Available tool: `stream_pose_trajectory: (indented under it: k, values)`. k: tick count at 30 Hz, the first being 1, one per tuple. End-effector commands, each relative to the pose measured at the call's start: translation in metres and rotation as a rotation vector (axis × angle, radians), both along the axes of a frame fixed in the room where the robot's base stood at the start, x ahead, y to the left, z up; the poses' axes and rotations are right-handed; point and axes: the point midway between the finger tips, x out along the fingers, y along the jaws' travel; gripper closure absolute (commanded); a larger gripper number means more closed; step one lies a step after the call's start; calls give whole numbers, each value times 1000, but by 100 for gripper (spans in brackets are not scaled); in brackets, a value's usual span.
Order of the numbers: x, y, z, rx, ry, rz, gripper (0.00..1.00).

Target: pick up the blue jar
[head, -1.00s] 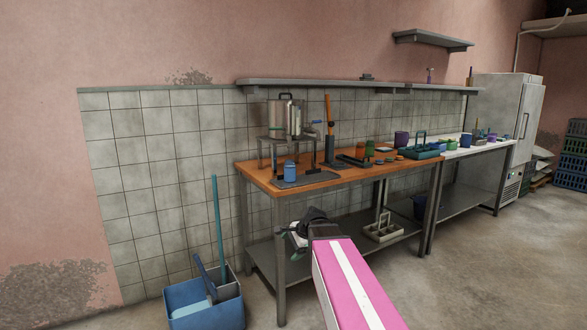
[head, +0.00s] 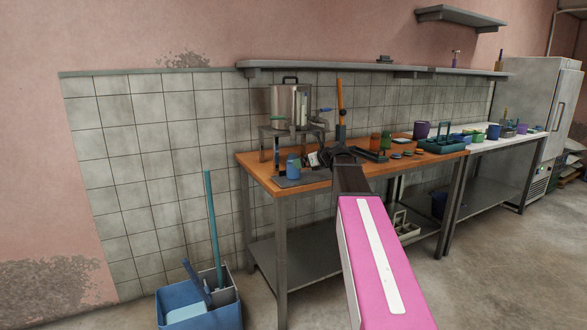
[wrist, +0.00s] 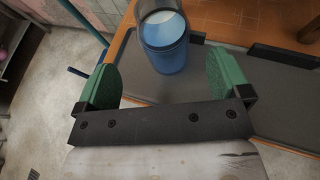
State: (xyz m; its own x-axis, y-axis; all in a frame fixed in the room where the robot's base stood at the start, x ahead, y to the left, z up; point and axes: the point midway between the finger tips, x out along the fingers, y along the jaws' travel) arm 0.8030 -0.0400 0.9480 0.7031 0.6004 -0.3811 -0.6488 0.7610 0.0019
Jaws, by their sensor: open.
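The blue jar (head: 293,167) stands upright on a dark mat (head: 300,179) at the left end of the orange-topped table. In the wrist view the blue jar (wrist: 163,40) shows a clear upper part with white contents, and lies just beyond and between my green fingertips. My gripper (wrist: 163,75) is open and empty, with a finger to each side of the jar's near side. In the head view my gripper (head: 318,157) is just right of the jar, partly hidden by my arm.
A metal stand (head: 270,140) with a steel pot (head: 290,103) is behind the jar. An upright orange-handled tool (head: 340,102) is to the right. A blue mop bucket (head: 205,305) stands on the floor.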

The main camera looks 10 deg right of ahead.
Motion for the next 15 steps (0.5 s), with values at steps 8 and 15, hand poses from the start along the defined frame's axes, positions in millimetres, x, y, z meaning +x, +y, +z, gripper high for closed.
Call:
stream_pose_trajectory:
  k: [8, 15]
  values:
    - [19, 14, -10, -2, 1, 0, 5]
    - [45, 30, -16, -2, 1, 3, 5]
